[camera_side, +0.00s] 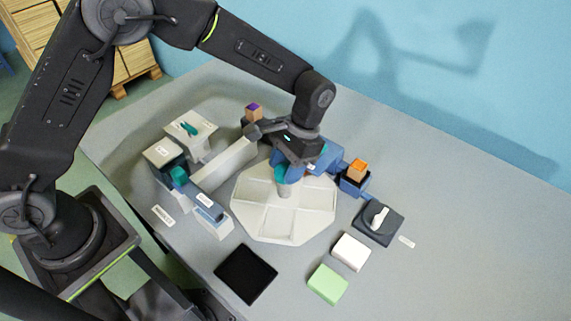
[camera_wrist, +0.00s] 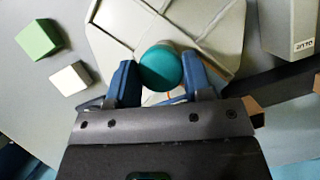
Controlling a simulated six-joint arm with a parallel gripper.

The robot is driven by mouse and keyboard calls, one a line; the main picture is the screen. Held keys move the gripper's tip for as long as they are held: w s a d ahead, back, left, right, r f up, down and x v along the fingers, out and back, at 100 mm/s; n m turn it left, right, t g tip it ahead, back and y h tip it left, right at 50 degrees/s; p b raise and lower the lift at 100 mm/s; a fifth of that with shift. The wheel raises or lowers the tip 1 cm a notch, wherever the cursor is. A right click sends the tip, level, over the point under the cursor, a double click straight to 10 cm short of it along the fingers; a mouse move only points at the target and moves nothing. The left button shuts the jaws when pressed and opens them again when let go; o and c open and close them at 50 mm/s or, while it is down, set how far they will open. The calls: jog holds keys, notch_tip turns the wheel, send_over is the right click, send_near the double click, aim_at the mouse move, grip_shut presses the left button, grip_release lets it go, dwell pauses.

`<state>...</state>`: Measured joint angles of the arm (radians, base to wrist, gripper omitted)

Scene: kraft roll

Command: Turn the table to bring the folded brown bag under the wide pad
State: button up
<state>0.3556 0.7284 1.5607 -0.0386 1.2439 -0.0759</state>
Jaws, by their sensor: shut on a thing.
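The turntable (camera_side: 262,222) is a pale octagonal disc with raised dividers; it also shows in the wrist view (camera_wrist: 118,42). My gripper (camera_side: 288,176) is over its far part. In the wrist view my gripper's blue fingers stand on both sides of a round teal knob (camera_wrist: 160,66) and are shut on it. The compartments that show look empty. A small brown-orange patch (camera_wrist: 176,92) shows between the fingers behind the knob; I cannot tell whether it is the folded brown bag. I cannot make out the wide pad for certain; my gripper hides the turntable's far side.
A grey-and-blue machine with a long pale beam (camera_side: 222,165) stands left of the turntable. An orange block (camera_side: 357,168) sits on a blue holder at right, near a dark dial box (camera_side: 378,222). White (camera_side: 351,251) and green (camera_side: 328,284) blocks and a black square (camera_side: 245,274) lie in front.

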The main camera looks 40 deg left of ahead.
jog(key=shift+m+t+y, duration=0.4)
jog(key=shift+m+y, duration=0.4)
jog(key=shift+m, duration=2.2)
jog(key=o, duration=1.3)
jog(key=shift+d, duration=0.1)
jog(key=shift+d+v, duration=0.2)
jog(key=shift+v, duration=6.65)
jog(key=shift+s, duration=0.15)
